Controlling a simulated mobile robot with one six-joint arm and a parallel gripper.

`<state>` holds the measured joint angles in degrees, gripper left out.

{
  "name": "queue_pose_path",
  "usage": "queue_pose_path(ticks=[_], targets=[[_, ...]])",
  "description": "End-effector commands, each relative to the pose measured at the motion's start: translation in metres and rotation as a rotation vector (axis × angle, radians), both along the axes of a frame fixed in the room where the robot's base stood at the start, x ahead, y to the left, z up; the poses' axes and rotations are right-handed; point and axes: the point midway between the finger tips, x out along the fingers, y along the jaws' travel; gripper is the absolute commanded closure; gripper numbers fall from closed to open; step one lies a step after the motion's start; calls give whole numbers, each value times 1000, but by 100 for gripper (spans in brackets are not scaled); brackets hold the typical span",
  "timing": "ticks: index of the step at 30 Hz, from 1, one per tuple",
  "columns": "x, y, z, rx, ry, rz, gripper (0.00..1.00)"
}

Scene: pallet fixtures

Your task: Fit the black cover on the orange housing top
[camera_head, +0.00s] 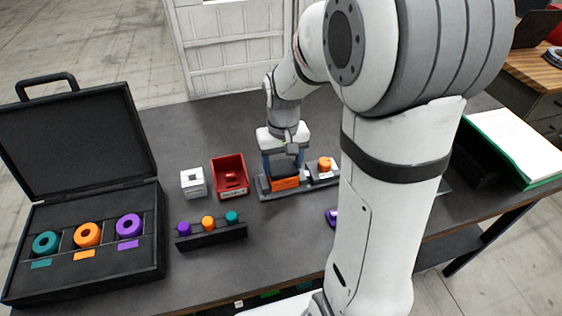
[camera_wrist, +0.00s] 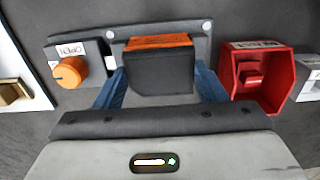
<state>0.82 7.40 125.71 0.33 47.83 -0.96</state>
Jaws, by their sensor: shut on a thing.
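The black cover (camera_wrist: 160,74) is between the blue fingers of my gripper (camera_wrist: 162,80) in the wrist view, and my gripper is shut on it. The orange housing (camera_wrist: 158,42) shows just past the cover's edge, and the cover hides most of it. In the head view the orange housing (camera_head: 286,183) sits on a grey base plate, with my gripper (camera_head: 283,168) directly above it. The cover lines up roughly with the housing in the wrist view. I cannot tell whether the two touch.
An orange knob (camera_head: 325,163) stands on the same base plate (camera_head: 264,193). A red bin (camera_head: 230,176) and a white block (camera_head: 193,182) stand left. A black rack (camera_head: 211,237) holds small coloured knobs. An open black case (camera_head: 85,270) holds coloured rings at far left.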

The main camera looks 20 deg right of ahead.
Motion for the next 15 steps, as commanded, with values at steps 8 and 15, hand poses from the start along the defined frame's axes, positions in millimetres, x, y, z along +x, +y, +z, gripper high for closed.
queue_pose_path(ticks=[8,15], targets=[[0,0,-4,0,0,0,57],[0,0,-3,0,0,0,33]])
